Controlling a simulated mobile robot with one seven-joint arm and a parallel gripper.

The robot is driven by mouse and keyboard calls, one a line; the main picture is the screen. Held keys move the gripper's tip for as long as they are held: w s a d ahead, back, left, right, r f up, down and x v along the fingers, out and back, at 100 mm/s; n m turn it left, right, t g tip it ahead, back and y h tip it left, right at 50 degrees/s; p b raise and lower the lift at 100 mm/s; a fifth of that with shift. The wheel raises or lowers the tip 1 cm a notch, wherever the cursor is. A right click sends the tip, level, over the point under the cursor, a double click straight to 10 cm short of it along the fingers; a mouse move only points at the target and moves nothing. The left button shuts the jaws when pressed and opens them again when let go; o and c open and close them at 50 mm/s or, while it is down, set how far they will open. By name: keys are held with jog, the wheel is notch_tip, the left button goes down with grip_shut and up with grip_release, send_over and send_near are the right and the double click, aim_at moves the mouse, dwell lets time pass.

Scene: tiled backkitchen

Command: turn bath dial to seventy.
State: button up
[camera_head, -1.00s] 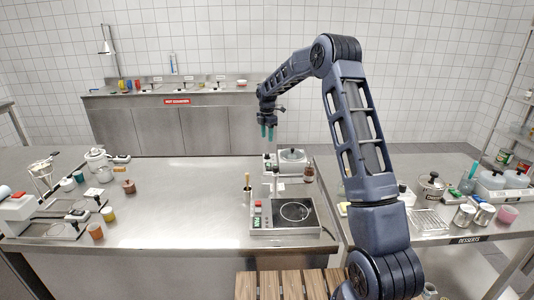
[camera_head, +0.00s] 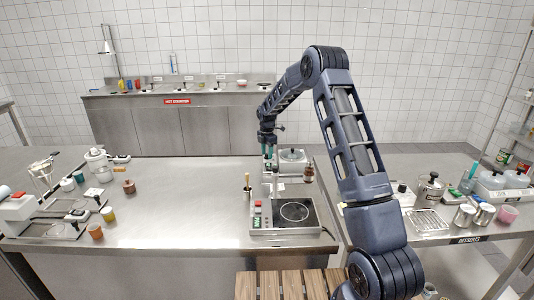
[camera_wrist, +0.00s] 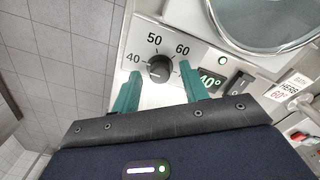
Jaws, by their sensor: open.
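The bath (camera_head: 292,156) is a white unit with a round glass-lidded vessel at the far edge of the middle counter. Its black dial (camera_wrist: 160,68) shows in the wrist view on a white panel marked 40, 50 and 60; a higher mark is not visible. In the head view my gripper (camera_head: 268,153) is low at the bath's left front.
Small tags, one reading 60°, lie farther right. The counter to the left (camera_head: 190,200) is mostly clear.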

grip_shut()
